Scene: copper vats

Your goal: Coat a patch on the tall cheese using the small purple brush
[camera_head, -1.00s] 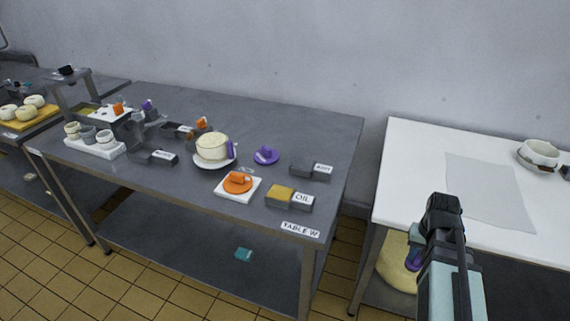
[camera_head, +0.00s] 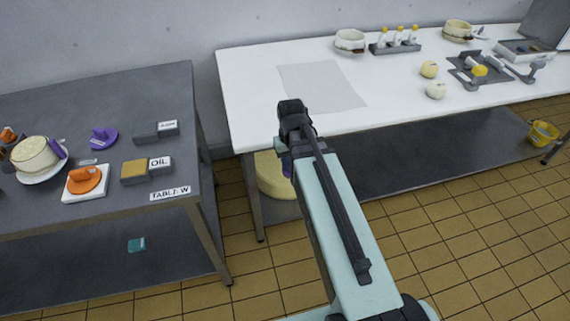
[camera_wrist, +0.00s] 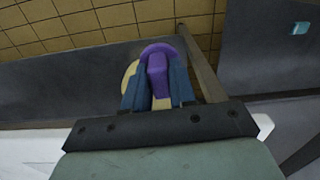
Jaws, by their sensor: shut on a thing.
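My gripper (camera_wrist: 158,84) is shut on a purple piece (camera_wrist: 157,62) with a rounded end and a blocky grip, which I take for the small purple brush. In the head view my gripper (camera_head: 288,157) is mostly hidden by its own arm, with a bit of purple showing. It is in front of the white table. A pale cheese (camera_head: 34,152) sits on a white plate on the grey table at the left, with a purple piece at its right side. A large pale wheel (camera_head: 272,178) is under the white table, partly behind my arm. I cannot tell which is the tall cheese.
The grey table (camera_head: 60,105) also holds a purple disc piece (camera_head: 104,138), an orange one (camera_head: 86,179) and an OIL box (camera_head: 146,169). The white table (camera_head: 250,85) has a grey sheet (camera_head: 320,86), a pot (camera_head: 350,41), bottles and two pale balls. A gap separates the tables.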

